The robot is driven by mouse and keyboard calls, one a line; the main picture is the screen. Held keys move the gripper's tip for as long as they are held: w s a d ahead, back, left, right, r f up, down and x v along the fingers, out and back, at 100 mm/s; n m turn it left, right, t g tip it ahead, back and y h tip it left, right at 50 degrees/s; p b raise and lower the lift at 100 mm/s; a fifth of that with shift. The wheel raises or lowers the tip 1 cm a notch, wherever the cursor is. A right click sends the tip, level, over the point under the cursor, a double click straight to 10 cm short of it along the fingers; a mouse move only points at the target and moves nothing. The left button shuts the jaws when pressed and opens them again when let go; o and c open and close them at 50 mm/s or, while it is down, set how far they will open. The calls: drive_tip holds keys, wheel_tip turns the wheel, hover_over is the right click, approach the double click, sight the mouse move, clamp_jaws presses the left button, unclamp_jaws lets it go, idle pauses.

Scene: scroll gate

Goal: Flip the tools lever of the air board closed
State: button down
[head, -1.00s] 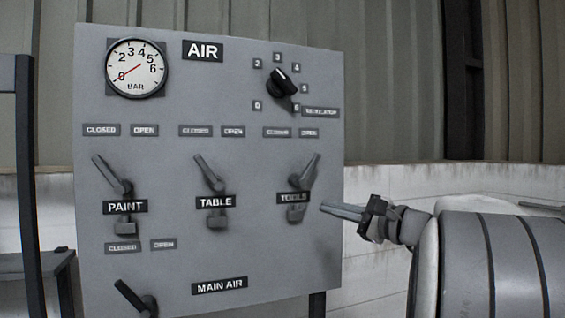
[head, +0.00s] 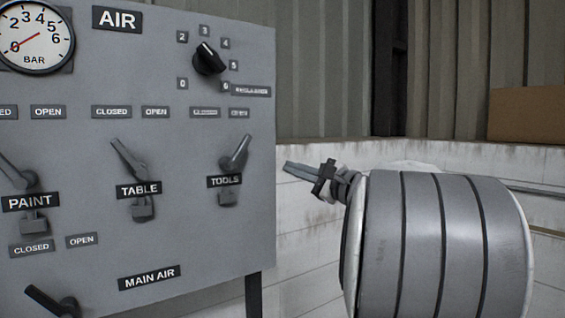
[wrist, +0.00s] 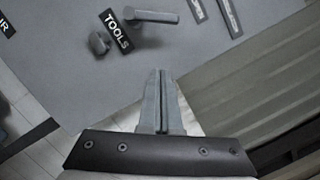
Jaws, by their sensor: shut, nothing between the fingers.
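The grey air board (head: 90,190) fills the left of the head view. Its tools lever (head: 237,153) tilts up and to the right, toward the OPEN label (head: 239,113) and away from the CLOSED label (head: 205,113). The TOOLS plate (head: 225,181) sits at its base. In the wrist view the tools lever (wrist: 150,17) lies above and beyond the fingertips. My gripper (head: 286,168) is shut and empty, to the right of the lever and apart from it, just off the board's right edge. The shut fingers (wrist: 161,75) also show in the wrist view.
The table lever (head: 128,158) and paint lever (head: 14,172) stand left of the tools lever, tilted up-left. The main air lever (head: 48,300) is below. A regulator knob (head: 208,58) and a gauge (head: 35,38) are above. A white wall (head: 300,240) stands behind; a brown box (head: 525,113) is at right.

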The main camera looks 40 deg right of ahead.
sight(247, 142)
drive_tip(key=w+a+r+p, duration=0.3)
drive_tip(key=w+a, duration=0.1)
drive_tip(key=w, duration=0.4)
drive_tip(key=shift+w+a+r, duration=0.2)
drive_tip(key=shift+a+r+n+y+b, duration=0.15)
drive_tip(key=shift+a+r+n+b, duration=0.1)
drive_tip(key=shift+n+b, duration=0.3)
drive_tip(key=shift+a+r+n+y+b, duration=0.1)
drive_tip(key=shift+r+n+y+b, duration=0.1)
drive_tip(key=shift+n+b, duration=0.35)
drive_tip(key=shift+a+r+n+g, duration=0.15)
drive_tip(key=shift+n+g, duration=0.15)
drive_tip(key=shift+n, duration=0.2)
drive_tip(key=a+n+b, duration=0.1)
drive_tip(key=n+b, duration=0.1)
drive_tip(key=r+n+g+b, duration=0.1)
drive_tip(key=n, duration=0.1)
drive_tip(key=shift+a+r+b, duration=0.1)
drive_tip(key=shift+a+b, duration=0.25)
drive_tip(key=shift+a, duration=0.05)
drive_tip(key=shift+w+a+r+n+g+h+b, duration=0.2)
drive_tip(key=shift+a+n+b, duration=0.45)
drive_tip(key=shift+n, duration=0.5)
drive_tip(key=shift+s+a+r+n+g+h+b, duration=0.1)
drive_tip(key=shift+a+n+g+h+b, duration=0.2)
drive_tip(key=shift+a+n+b, duration=0.6)
drive_tip(key=shift+w+a+r+n+g+h+b, duration=0.15)
drive_tip(key=shift+a+n+g+b, duration=0.2)
drive_tip(key=shift+n, duration=1)
drive_tip(key=shift+s, duration=0.1)
